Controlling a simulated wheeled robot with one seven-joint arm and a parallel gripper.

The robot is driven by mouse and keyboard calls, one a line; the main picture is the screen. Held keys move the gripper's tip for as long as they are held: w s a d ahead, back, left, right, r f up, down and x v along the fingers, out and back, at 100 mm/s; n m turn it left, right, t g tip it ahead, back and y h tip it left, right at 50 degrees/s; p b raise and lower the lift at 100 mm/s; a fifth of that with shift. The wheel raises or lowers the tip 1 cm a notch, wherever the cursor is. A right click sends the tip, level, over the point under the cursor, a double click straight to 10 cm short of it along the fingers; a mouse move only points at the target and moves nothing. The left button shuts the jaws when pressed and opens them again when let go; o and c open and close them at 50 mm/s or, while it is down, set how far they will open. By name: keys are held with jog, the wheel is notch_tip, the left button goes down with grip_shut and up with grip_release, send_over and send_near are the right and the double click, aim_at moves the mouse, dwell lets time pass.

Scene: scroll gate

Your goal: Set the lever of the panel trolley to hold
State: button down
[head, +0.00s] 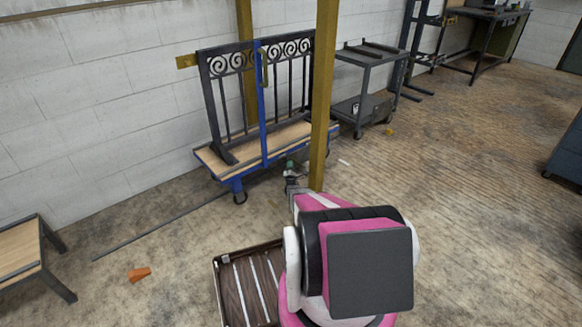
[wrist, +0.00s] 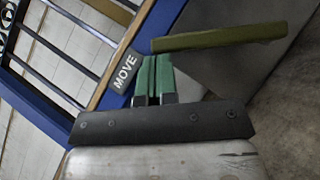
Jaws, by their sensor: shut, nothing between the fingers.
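The panel trolley (head: 205,158) has a blue frame, a wooden deck and dark scroll gate panels standing on it, by the white wall. My gripper (head: 290,166) is at the trolley's right end, partly beside the yellow post. In the wrist view the green fingers of my gripper (wrist: 154,62) are together and empty. A dark plate reading MOVE (wrist: 124,69) is on the trolley's blue edge, left of the fingertips. An olive bar (wrist: 220,37), seemingly the lever, lies just beyond the fingertips, pointing right. I cannot tell whether they touch. No hold label shows.
A yellow post (head: 323,95) stands in front of the trolley's right end, close to my arm. A grey cart (head: 365,105) stands at the right behind. A slatted crate (head: 226,285) and an orange piece (head: 139,274) lie on the floor. Open floor is at the right.

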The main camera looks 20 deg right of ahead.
jog(key=shift+w+d+r+m+g+h, duration=0.15)
jog(key=shift+d+r+m+g, duration=0.2)
jog(key=shift+m+g, duration=0.35)
jog(key=shift+w+d+r+m+g+h, duration=0.1)
jog(key=shift+d+r+m+g+h, duration=0.25)
jog(key=shift+m, duration=0.55)
jog(key=shift+w+d+r+m+g, duration=0.1)
jog(key=shift+d+r+m+g, duration=0.15)
jog(key=shift+r+m+g, duration=0.4)
jog(key=shift+a+f, duration=0.15)
jog(key=shift+f, duration=0.15)
